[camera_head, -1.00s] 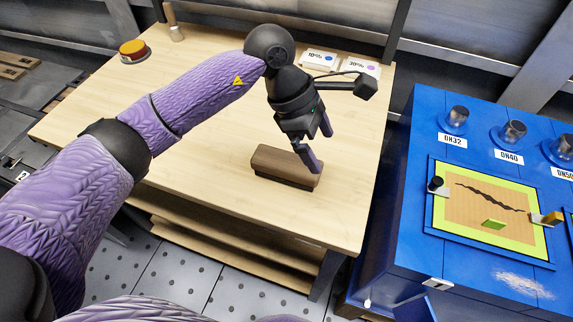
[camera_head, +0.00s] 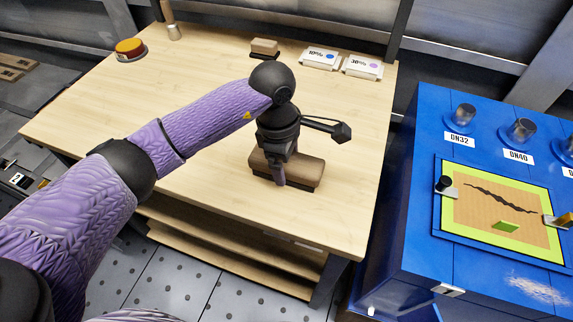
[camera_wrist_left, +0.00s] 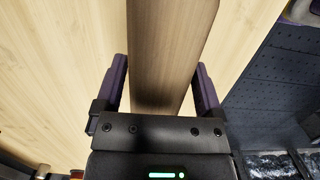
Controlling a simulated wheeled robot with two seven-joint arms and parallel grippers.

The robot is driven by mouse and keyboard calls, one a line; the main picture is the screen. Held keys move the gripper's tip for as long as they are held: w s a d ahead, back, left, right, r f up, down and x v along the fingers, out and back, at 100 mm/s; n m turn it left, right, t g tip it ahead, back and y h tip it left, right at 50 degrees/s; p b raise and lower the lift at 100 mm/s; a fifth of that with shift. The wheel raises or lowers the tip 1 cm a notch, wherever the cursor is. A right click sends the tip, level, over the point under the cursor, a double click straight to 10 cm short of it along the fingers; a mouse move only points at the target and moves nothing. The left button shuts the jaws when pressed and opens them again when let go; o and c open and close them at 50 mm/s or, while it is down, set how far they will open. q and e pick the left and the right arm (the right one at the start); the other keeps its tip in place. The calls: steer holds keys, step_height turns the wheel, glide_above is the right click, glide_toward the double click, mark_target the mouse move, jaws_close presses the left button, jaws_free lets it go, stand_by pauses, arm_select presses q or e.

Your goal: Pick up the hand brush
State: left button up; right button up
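The hand brush appears to be the long brown wooden block (camera_head: 306,172) with a darker underside, lying on the wooden table near its front edge. My left gripper (camera_head: 279,183) is over the block, pointing down. In the left wrist view, the block's wooden top (camera_wrist_left: 165,55) runs between the two fingers of the left gripper (camera_wrist_left: 162,80). The fingers are apart, with narrow gaps showing on both sides of the wood. The gripper and arm hide part of the block in the head view. My right gripper is not in view.
The table (camera_head: 215,205) is mostly bare around the block. A blue workstation (camera_head: 410,225) stands at right.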

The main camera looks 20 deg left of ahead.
arm_select(q)
steer(key=c, duration=1)
step_height(320, 180, up, 10)
steer(key=p, duration=0.3)
